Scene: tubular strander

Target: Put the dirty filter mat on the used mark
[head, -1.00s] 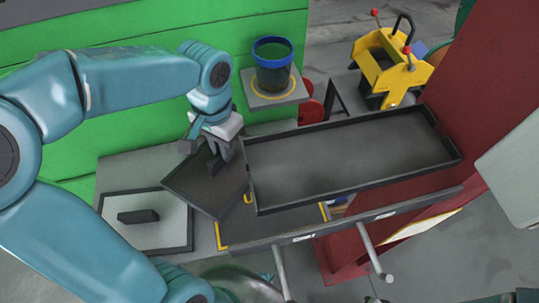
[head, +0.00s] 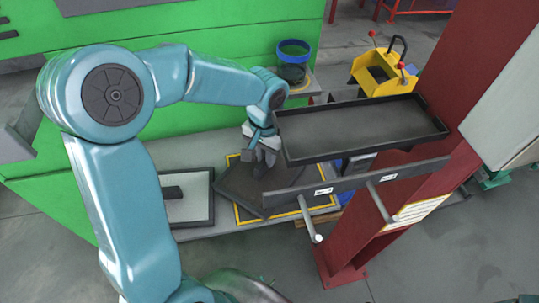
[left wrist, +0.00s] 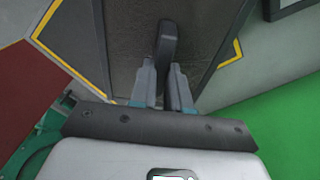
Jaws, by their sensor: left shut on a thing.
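The dirty filter mat (head: 244,189) is a dark grey square panel with a dark grip block on top. My left gripper (head: 262,160) is shut on that block; the fingers also show on the block in the left wrist view (left wrist: 165,60). The used mark (head: 321,204) is a yellow-edged rectangle on the grey bench. The mat lies over much of it, turned at an angle, with its left corner past the yellow edge. In the left wrist view, yellow border (left wrist: 70,55) shows on both sides of the mat (left wrist: 125,25). I cannot tell whether the mat touches the bench. My right gripper is not in view.
A pale, black-framed mat (head: 190,209) with a dark block lies left of the mark. A black tray (head: 365,128) overhangs the mark's right side, with a grey bar and pegs in front. A blue-rimmed bucket (head: 293,50) stands behind; a red column (head: 450,100) stands right.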

